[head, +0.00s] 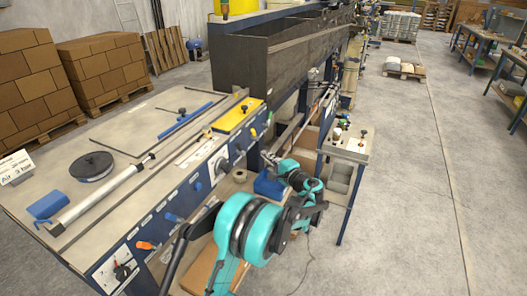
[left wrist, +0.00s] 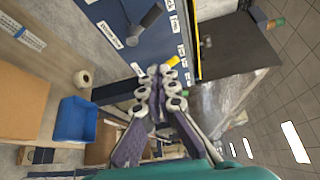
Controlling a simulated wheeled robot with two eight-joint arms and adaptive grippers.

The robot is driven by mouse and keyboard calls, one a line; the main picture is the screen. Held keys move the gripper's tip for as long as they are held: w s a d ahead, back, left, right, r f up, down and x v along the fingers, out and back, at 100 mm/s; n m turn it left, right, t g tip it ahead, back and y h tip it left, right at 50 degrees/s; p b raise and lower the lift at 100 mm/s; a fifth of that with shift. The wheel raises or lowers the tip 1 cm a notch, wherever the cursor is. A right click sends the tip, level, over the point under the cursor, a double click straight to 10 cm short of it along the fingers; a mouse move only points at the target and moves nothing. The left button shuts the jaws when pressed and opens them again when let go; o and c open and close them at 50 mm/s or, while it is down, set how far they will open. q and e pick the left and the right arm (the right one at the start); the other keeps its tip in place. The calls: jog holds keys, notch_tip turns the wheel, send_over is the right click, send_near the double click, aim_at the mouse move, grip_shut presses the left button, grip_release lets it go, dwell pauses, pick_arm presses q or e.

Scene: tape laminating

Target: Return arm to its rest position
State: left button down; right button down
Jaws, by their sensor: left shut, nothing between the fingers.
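My left arm is teal and grey and rises from the bottom middle of the head view. Its gripper (head: 268,157) is beside the front panel of the laminating bench (head: 130,140), above a blue bin (head: 268,187). In the left wrist view the gripper's fingers (left wrist: 160,73) are together with nothing between them, in front of the blue labelled panel (left wrist: 125,40). The blue bin also shows in that view (left wrist: 77,120), apart from the fingers. My right gripper is in neither view.
A tape roll (head: 240,176) lies near the blue bin. A small control stand (head: 345,145) is right of the arm. Bench knobs and levers, including an orange handle (head: 145,245), stick out nearby. Stacked cartons (head: 28,80) stand at the back left.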

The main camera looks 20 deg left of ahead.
pick_arm(q)
jog(key=shift+w+f, duration=0.1)
dwell(0.3)
jog(key=s+r+n+g+h, duration=0.1)
jog(key=s+r+n+h, duration=0.15)
jog(key=s, duration=0.65)
jog(key=s+r+n+g+h, duration=0.1)
jog(key=s+h, duration=0.3)
jog(key=s, duration=0.5)
jog(key=s+d+f+n+h, duration=0.1)
jog(key=s+d+f+h, duration=0.1)
jog(key=s, duration=0.5)
jog(key=s+d+f+n+h, duration=0.2)
jog(key=s+d, duration=0.3)
jog(key=s, duration=0.3)
jog(key=s+d+f+n+h, duration=0.1)
jog(key=s+d+f+h, duration=0.2)
jog(key=s, duration=0.5)
jog(key=shift+d+f+g+h, duration=0.15)
jog(key=shift+d+g+h, duration=0.25)
jog(key=shift+d, duration=0.15)
jog(key=shift+n, duration=0.25)
